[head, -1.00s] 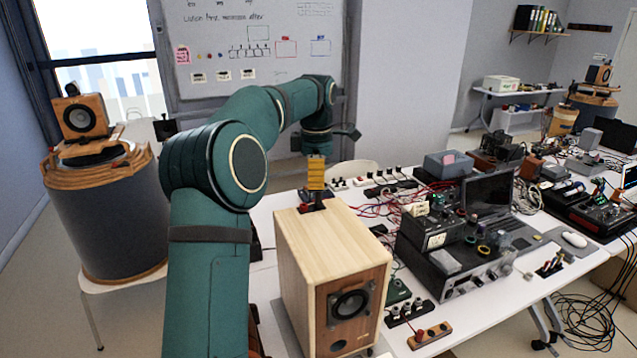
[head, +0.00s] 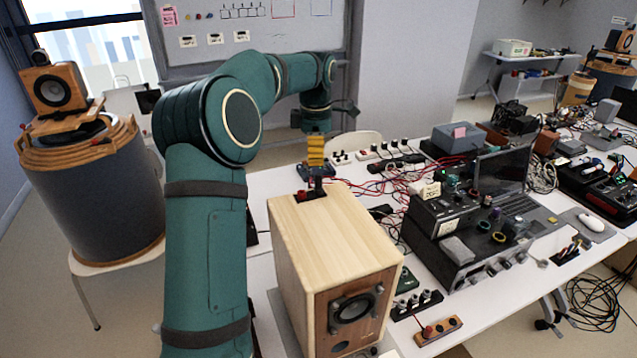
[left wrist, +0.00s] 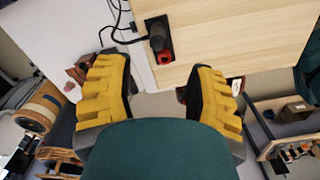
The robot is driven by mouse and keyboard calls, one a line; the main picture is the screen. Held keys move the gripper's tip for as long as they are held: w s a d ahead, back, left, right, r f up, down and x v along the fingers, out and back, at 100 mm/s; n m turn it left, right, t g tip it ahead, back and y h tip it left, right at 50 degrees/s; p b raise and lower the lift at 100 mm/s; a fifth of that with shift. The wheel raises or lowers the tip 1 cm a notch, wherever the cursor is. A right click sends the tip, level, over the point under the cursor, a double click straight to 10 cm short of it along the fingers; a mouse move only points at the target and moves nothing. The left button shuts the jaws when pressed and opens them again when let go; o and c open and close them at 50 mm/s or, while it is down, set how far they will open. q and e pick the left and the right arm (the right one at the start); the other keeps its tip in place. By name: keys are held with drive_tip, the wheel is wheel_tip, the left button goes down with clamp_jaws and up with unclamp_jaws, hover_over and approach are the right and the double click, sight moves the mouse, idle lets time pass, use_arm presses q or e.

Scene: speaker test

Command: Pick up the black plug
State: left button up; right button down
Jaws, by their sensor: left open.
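The black plug (head: 318,185) stands on a small black plate on top of a light wooden speaker (head: 335,230). A red post sits beside it on the plate. In the left wrist view the black plug (left wrist: 157,37) shows beyond my fingers, near the speaker's edge, with the red post closer. My left gripper (head: 316,150) shows its yellow fingers just above the plug in the head view. In the left wrist view the left gripper (left wrist: 160,92) has its two yellow fingers wide apart, with nothing between them. My right gripper is not in view.
To the right, the white table (head: 480,330) carries a black amplifier (head: 470,235), a laptop (head: 502,170) and red cables (head: 370,180). A power strip (head: 400,148) lies behind. Another speaker (head: 57,88) stands on a round stand at left. The air above the wooden speaker is clear.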

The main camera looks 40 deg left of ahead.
sight(318, 175)
use_arm(q)
drive_tip(key=f, duration=0.8)
drive_tip(key=shift+w+f, duration=0.3)
drive_tip(key=shift+f, duration=0.1)
clamp_jaws()
